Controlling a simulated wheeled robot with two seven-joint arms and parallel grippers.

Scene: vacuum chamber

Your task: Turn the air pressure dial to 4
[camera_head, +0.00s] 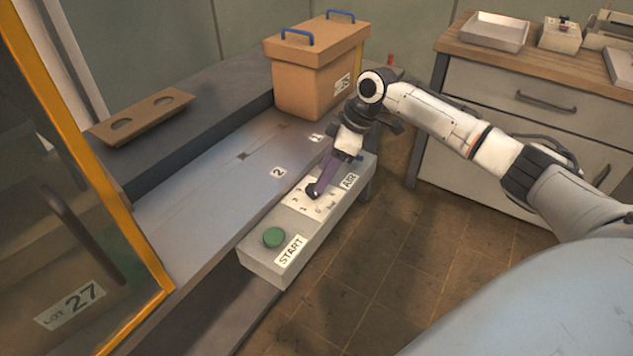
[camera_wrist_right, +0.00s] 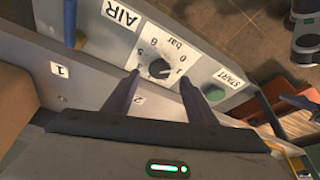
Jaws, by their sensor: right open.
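The air pressure dial is a dark round knob (camera_wrist_right: 159,68) on a white numbered plate (camera_wrist_right: 150,50) marked "bar". In the head view the plate (camera_head: 298,200) lies on top of the grey control box (camera_head: 262,254), beside the AIR label (camera_head: 349,181). My right gripper (camera_head: 314,190) is over the dial and hides part of it. In the wrist view its open dark fingers (camera_wrist_right: 160,82) stand on either side of the knob; I cannot tell whether they touch it. The knob's mark seems to face the 1, but is small.
A green START button (camera_head: 273,237) is on the same box, nearer the front. A brown box with blue handles (camera_head: 308,77) stands behind. An orange-framed door (camera_head: 128,230) is at left. A drawer cabinet (camera_head: 520,110) stands right, with open floor (camera_head: 390,260) before it.

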